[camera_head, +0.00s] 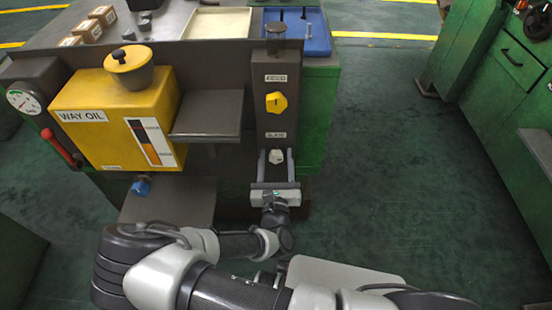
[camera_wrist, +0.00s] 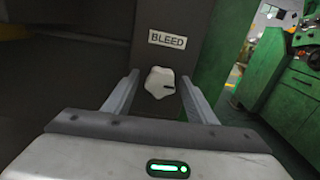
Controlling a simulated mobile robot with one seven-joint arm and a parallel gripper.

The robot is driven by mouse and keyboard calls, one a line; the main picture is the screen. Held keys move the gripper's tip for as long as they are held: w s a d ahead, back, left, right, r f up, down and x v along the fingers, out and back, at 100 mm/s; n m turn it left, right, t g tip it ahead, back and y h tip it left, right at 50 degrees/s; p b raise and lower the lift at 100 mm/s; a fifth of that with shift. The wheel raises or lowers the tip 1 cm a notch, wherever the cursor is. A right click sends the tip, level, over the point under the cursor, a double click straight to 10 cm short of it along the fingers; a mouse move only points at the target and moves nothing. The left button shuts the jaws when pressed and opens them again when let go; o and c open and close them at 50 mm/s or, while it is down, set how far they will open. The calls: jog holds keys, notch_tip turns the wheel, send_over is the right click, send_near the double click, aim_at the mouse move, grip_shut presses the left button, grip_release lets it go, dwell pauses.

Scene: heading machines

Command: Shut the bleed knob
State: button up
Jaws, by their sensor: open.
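The bleed knob (camera_head: 276,156) is a small white lobed knob on the dark panel, under a BLEED label (camera_head: 276,135). In the wrist view the knob (camera_wrist: 159,82) lies between my two fingers, near their tips, with a dark mark toward its right side. My gripper (camera_head: 276,163) points at the panel with its fingers apart, one on each side of the knob. In the wrist view my gripper (camera_wrist: 160,80) shows gaps between the knob and both fingers. Whether the fingertips touch the panel cannot be told.
A yellow knob (camera_head: 276,102) sits above on the same panel. To the left are a yellow WAY OIL tank (camera_head: 110,120), a dark shelf (camera_head: 208,115), a blue knob (camera_head: 141,186) and a red lever (camera_head: 62,148). Open floor (camera_head: 385,150) lies to the right, before green cabinets (camera_head: 500,100).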

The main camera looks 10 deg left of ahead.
jog(key=c, duration=1.1)
jog(key=shift+o, duration=0.2)
jog(key=shift+n+p, duration=0.3)
jog(key=shift+p, duration=0.1)
jog(key=n+p, duration=0.2)
jog(key=p, duration=0.1)
jog(key=shift+d+r, duration=0.1)
jog(key=shift+r, duration=0.1)
jog(key=n+p, duration=0.3)
jog(key=n, duration=0.3)
jog(key=shift+d, duration=0.1)
jog(key=n+p, duration=0.1)
jog(key=n, duration=0.3)
jog(key=n+p, duration=0.1)
jog(key=n, duration=0.4)
jog(key=shift+n, duration=0.3)
